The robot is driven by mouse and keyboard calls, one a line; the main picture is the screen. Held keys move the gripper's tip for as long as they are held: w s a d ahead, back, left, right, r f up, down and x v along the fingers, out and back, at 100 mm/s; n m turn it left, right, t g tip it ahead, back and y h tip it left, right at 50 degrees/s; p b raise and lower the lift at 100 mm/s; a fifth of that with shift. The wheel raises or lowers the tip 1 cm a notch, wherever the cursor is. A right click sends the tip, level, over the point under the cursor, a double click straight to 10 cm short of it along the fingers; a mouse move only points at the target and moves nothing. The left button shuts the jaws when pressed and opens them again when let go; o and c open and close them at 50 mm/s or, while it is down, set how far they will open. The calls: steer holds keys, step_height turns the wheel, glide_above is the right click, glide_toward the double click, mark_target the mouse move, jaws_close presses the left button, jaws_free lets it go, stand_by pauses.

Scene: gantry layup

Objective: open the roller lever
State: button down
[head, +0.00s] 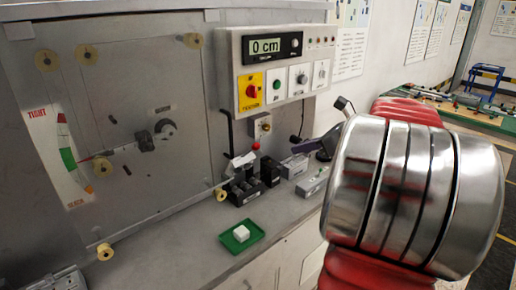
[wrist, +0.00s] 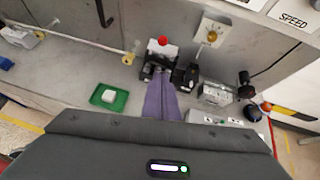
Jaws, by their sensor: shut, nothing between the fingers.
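A roller unit (head: 248,180) with dark rollers and a grey top piece stands on the bench against the grey panel. A red ball knob (head: 256,146) tops its lever. In the wrist view the red knob (wrist: 162,41) stands just beyond my fingertips, above the roller unit (wrist: 158,57). My gripper (wrist: 161,76) has purple fingers, pressed together and empty, pointing at the unit.
A green tray (head: 242,237) with a white block (head: 241,233) lies on the bench in front. A control box (head: 275,68) reading 0 cm hangs above. A black crank handle (head: 229,130) is left of the knob. A grey device (head: 312,182) stands right.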

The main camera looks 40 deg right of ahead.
steer(key=shift+w, duration=0.1)
stand_by(0.3)
steer(key=w+r+x, duration=0.1)
steer(key=r+x, duration=0.1)
steer(key=x, duration=1)
steer(key=shift+w+a, duration=0.15)
steer(key=shift+w, duration=0.4)
steer(key=w+r, duration=0.2)
steer(key=shift+w+r, duration=0.1)
steer(key=shift+w, duration=0.15)
